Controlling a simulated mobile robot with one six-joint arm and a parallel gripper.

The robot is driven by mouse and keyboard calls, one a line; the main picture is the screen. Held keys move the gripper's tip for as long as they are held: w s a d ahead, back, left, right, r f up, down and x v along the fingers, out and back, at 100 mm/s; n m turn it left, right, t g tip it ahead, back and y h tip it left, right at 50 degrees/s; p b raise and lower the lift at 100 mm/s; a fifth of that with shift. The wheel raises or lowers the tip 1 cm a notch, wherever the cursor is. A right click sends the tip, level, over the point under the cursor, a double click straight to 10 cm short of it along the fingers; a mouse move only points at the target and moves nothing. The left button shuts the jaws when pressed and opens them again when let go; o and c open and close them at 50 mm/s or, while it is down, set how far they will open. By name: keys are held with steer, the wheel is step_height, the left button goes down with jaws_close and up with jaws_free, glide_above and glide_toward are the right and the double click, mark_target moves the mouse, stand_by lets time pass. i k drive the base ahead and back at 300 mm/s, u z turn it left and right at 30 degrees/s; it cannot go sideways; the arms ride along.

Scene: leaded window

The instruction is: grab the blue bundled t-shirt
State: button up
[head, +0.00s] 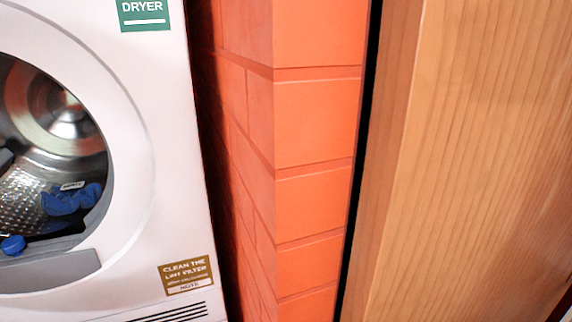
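A blue bundled cloth, which looks like the t-shirt (70,200), lies low inside the drum of a white dryer (160,120), at the left of the head view. A small pale label with dark marks shows just above it. The round dryer opening is uncovered, and the metal drum (30,187) shows behind the cloth. A smaller blue object (13,245) sits at the lower lip of the opening, near the left edge; I cannot tell what it is. My gripper is not in view.
An orange block wall (315,120) stands right of the dryer. A wooden panel (480,150) fills the right side. A green dryer sign (143,14) and a brown lint filter sign (187,275) are on the dryer front. The dryer's left part is cut off.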

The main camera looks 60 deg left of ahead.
mark_target(67, 198)
steer(key=u, duration=0.95)
steer(key=k, duration=0.45)
steer(key=z, duration=0.65)
